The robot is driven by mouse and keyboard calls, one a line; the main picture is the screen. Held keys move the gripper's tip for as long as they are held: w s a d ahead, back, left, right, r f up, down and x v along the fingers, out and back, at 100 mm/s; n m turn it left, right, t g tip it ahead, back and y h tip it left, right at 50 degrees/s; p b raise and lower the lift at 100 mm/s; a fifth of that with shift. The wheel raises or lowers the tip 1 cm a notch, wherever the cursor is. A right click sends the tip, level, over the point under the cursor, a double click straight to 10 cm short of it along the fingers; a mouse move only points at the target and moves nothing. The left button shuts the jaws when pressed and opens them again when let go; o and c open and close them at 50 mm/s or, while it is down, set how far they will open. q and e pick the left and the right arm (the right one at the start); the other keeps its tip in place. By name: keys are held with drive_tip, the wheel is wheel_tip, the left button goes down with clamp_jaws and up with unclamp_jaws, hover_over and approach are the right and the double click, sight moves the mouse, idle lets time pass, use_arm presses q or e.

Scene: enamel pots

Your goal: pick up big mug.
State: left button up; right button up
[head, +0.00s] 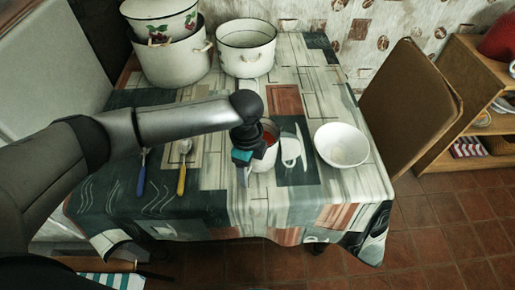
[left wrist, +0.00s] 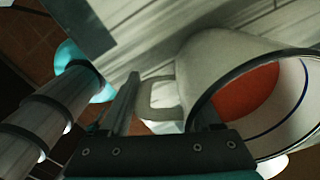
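The big mug (head: 265,161), pale with a dark rim and something red inside, stands on the table. It fills the right of the left wrist view (left wrist: 215,62), where its handle (left wrist: 158,86) points left. My left gripper (head: 246,163) is over the mug's left side in the head view and hides part of it. In the left wrist view the left gripper (left wrist: 166,104) is open, with its fingers apart on either side of the handle. I cannot tell whether either finger touches the mug. My right gripper is not in view.
A white bowl (head: 342,146) stands right of the mug. Cutlery with blue (head: 141,182) and yellow (head: 181,182) handles lies to the left. Large enamel pots (head: 246,62) stand at the back. A brown chair (head: 408,95) is at the right. The table's front strip is clear.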

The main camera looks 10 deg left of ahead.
use_arm(q)
clamp_jaws()
idle(0.5)
